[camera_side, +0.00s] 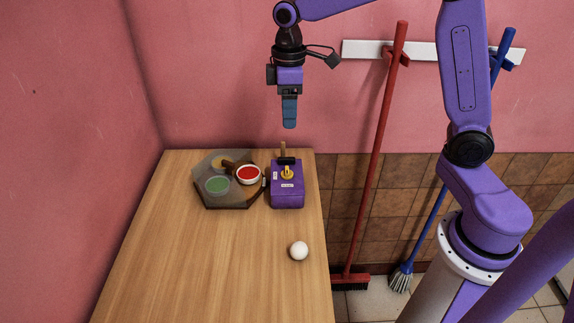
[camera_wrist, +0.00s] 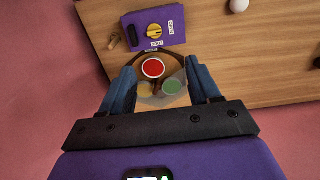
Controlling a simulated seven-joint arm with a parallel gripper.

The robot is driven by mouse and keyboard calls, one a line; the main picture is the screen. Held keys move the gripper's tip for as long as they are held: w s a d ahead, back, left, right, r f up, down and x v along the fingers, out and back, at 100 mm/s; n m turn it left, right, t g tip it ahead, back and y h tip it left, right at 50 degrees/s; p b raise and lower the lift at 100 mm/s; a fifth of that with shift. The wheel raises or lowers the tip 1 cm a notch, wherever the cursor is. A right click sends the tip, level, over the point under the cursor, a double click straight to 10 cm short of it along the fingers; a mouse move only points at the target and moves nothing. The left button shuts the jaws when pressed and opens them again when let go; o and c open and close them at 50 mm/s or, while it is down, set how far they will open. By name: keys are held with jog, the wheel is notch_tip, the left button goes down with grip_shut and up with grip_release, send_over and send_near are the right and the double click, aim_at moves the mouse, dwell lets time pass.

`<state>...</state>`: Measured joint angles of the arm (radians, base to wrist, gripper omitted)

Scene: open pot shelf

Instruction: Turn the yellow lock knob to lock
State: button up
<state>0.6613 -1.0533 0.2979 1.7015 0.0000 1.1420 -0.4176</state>
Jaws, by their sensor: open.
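The yellow lock knob (camera_side: 287,173) sits on top of a purple box (camera_side: 287,198) at the table's far right. White labels lie beside the knob; their writing is too small to read. In the wrist view the knob (camera_wrist: 154,31) and the purple box (camera_wrist: 130,38) show at the top, beyond my fingertips. My gripper (camera_side: 289,127) hangs above the far end of the table, fingers down, well clear of the box. In the wrist view my gripper (camera_wrist: 165,78) is open, its blue fingers spread apart with nothing between them.
A dark hexagonal tray (camera_side: 232,206) with red, green and yellow bowls stands left of the box. A white ball (camera_side: 299,251) lies nearer on the wooden table (camera_side: 200,270). A red broom (camera_side: 376,150) and a blue mop (camera_side: 442,190) lean at the wall. The table's front is clear.

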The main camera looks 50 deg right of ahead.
aim_at(287, 169)
jog(key=f, duration=1.1)
jog(key=w+f, duration=0.1)
jog(key=f, duration=0.5)
jog(key=shift+w+d+f, duration=0.1)
jog(key=shift+d+f, duration=0.15)
jog(key=shift+d, duration=0.1)
jog(key=c, duration=1.1)
